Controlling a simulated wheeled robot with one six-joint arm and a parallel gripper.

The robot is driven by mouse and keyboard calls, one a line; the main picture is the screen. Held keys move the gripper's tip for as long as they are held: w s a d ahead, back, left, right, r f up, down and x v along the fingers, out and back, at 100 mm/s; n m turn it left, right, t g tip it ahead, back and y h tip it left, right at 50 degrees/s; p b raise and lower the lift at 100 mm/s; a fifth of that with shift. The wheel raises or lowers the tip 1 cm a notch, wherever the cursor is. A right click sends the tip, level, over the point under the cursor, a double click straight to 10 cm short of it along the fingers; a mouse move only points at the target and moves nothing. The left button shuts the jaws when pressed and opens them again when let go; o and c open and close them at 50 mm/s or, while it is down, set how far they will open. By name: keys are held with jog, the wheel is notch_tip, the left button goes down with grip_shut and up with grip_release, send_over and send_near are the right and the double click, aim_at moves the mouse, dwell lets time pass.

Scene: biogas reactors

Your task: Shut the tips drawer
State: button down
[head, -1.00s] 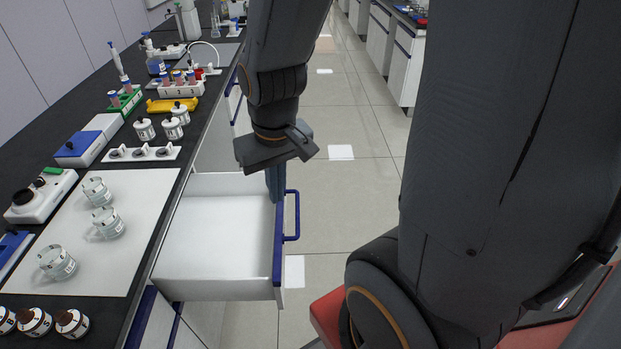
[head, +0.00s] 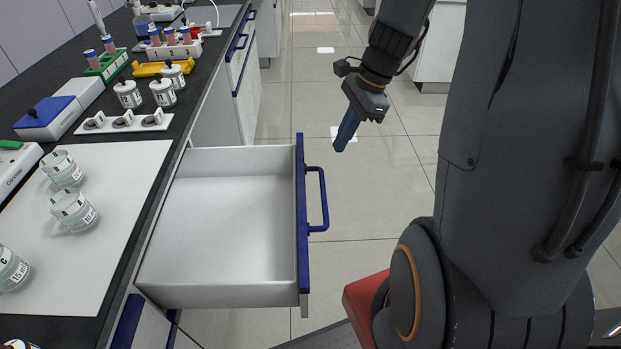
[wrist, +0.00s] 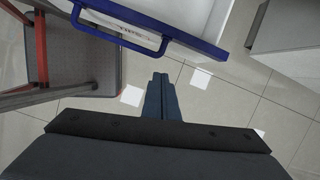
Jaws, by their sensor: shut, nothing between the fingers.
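The drawer (head: 225,215) is pulled out from the bench, white inside and empty, with a blue front and a blue bar handle (head: 324,200) on its right side in the head view. In the wrist view the drawer's blue front (wrist: 165,29) and handle (wrist: 125,38) are at the top. My gripper (head: 340,146) is shut and empty, over the floor, to the right of the drawer front and apart from it. In the wrist view its blue fingers (wrist: 160,80) are together and point toward the drawer front without touching it.
The black bench (head: 100,262) at left holds a white mat (head: 110,165) with glass jars, several lidded pots, a yellow tray (head: 162,67) and tube racks. Closed cabinets (head: 240,80) continue behind the drawer. Tiled floor right of the drawer is clear.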

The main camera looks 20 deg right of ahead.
aim_at(313, 168)
jog(key=shift+w+a+f+m+y+b, duration=0.2)
jog(key=shift+w+a+f+m, duration=0.45)
jog(key=shift+f, duration=1.2)
jog(key=shift+w+a+f+m+y+b, duration=0.1)
jog(key=shift+w+a+f+m+b, duration=0.15)
jog(key=shift+w+a+f, duration=0.95)
jog(key=shift+w+a+f+m+y+b, duration=0.1)
jog(key=shift+w+a+f+m+b, duration=0.25)
jog(key=shift+a+f, duration=1.45)
jog(key=shift+d+f, duration=0.75)
jog(key=shift+d, duration=0.05)
